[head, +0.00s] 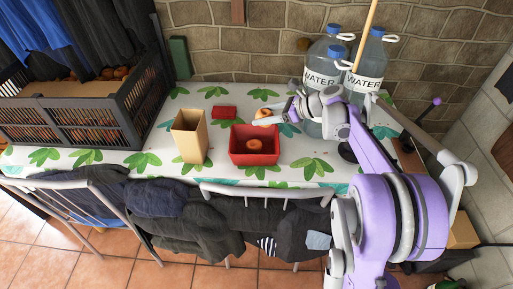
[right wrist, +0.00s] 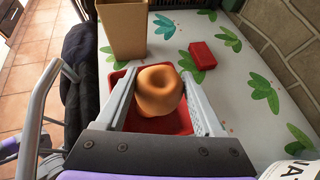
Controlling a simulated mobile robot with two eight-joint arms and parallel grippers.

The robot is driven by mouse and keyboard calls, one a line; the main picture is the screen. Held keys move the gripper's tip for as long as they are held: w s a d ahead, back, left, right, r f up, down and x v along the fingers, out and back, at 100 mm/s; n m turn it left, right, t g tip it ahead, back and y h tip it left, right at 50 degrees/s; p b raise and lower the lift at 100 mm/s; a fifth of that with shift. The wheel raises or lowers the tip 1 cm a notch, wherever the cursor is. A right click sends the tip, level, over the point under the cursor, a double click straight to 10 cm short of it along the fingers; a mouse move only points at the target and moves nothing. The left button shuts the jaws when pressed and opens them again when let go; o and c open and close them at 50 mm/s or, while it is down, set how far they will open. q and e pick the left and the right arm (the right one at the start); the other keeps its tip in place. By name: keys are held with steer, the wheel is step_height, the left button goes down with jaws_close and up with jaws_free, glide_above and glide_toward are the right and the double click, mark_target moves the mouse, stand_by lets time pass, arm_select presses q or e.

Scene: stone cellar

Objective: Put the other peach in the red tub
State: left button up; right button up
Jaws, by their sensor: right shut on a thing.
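The red tub (head: 272,158) stands on the leaf-patterned table, with one peach (head: 254,146) lying inside it. My right gripper (head: 268,119) is shut on the other peach (head: 262,113), which shows just beyond the tub's back rim in the head view. In the right wrist view this peach (right wrist: 158,88) sits between the two grey fingers. The red tub (right wrist: 182,124) shows behind and below it, partly covered by the peach and fingers, and the peach inside is hidden there. My left gripper is not in view.
A tall open cardboard box (head: 190,140) stands left of the tub. A small red block (head: 224,112) lies behind it. Large water bottles (head: 325,80) stand at the back right, close to my right arm. A dark crate (head: 85,122) is at the left.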

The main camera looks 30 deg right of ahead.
step_height(320, 180, down, 4)
steer(key=shift+s+f, duration=0.1)
steer(key=shift+f, duration=0.05)
steer(key=shift+f+b, duration=0.55)
steer(key=shift+f, duration=1.5)
steer(key=shift+f, duration=0.2)
steer(key=o, duration=1.4)
steer(key=shift+o, duration=0.2)
steer(key=shift+s+d+r, duration=0.1)
steer(key=shift+d+r, duration=0.1)
steer(key=shift+r, duration=0.2)
steer(key=p+v, duration=0.1)
steer(key=v, duration=1)
steer(key=shift+s, duration=0.15)
steer(key=shift+d+r, duration=0.1)
steer(key=shift+d, duration=0.05)
